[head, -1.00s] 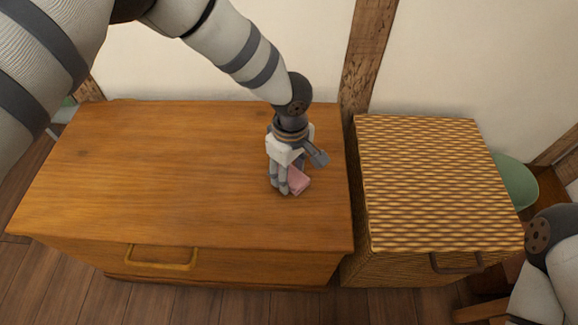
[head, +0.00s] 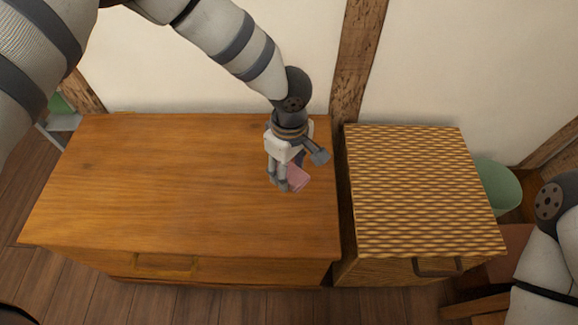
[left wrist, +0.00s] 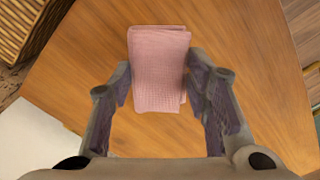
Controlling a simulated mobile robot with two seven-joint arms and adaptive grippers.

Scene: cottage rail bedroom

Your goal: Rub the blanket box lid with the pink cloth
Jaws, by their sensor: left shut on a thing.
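The blanket box is a wide orange-brown wooden chest, and its flat lid (head: 160,185) fills the left and middle of the head view. My left gripper (head: 284,184) is over the right part of the lid, pointing down. It is shut on the folded pink cloth (head: 298,177). In the left wrist view the cloth (left wrist: 158,70) sits between the two fingers (left wrist: 163,95), with the lid (left wrist: 240,50) behind it. I cannot tell whether the cloth touches the lid. My right gripper is out of view.
A woven wicker chest (head: 420,190) stands just right of the box, with a narrow gap between them. A green bowl-like container (head: 497,187) is beyond it. A wall and wooden post (head: 360,60) are behind. The rest of the lid is bare.

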